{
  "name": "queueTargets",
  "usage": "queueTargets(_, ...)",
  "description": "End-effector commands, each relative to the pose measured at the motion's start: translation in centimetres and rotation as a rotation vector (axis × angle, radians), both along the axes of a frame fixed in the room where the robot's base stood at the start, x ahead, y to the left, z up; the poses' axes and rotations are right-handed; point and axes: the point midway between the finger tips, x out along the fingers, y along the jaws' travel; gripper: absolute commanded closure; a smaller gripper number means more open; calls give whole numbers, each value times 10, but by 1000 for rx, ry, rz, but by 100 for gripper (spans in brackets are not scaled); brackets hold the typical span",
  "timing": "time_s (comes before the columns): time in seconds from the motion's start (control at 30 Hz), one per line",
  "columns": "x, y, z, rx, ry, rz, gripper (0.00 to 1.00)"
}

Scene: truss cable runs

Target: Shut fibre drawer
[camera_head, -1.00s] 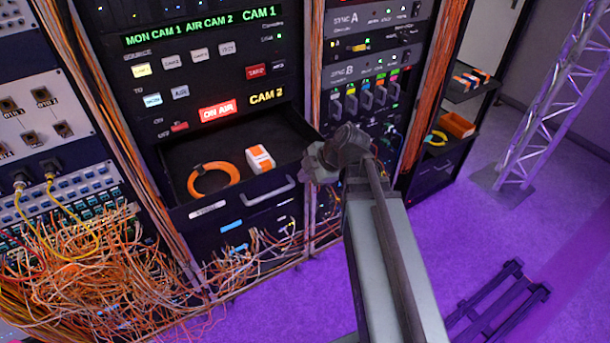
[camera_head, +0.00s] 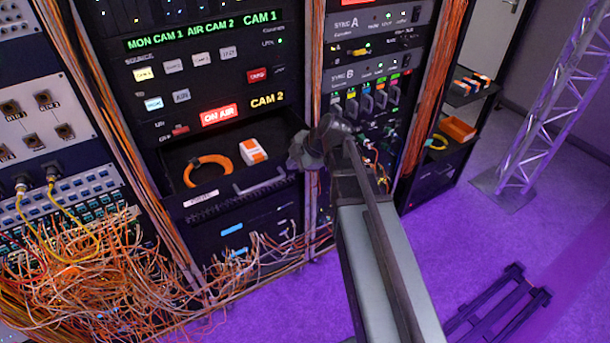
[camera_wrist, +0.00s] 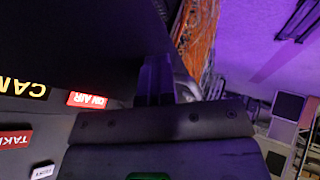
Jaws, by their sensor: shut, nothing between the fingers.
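The fibre drawer (camera_head: 219,205) is a black drawer with a silver bar handle (camera_head: 262,181) and a white label. It stands partly out of the rack below the ON AIR panel. An orange fibre coil (camera_head: 191,178) and a white and orange box (camera_head: 253,152) lie inside it. My gripper (camera_head: 298,157) is at the right end of the drawer front, close to it. Whether it touches is hidden by my own wrist. In the wrist view the shut fingers (camera_wrist: 155,82) are dark and hold nothing. A dark surface fills the upper left there.
Loose orange cables (camera_head: 95,265) spill at the lower left. Cable bundles run down the rack posts. A shelf unit with an orange bin (camera_head: 459,129) stands right of the racks. A white truss (camera_head: 545,120) and a dark frame (camera_head: 500,310) stand on open purple floor.

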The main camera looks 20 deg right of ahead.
Motion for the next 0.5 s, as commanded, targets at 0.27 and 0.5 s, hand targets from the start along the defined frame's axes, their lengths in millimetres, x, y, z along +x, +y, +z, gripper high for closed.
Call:
queueTargets(0.27,77,12,0,0,-1,2,100)
queueTargets(0.5,128,21,0,-2,-2,1,100)
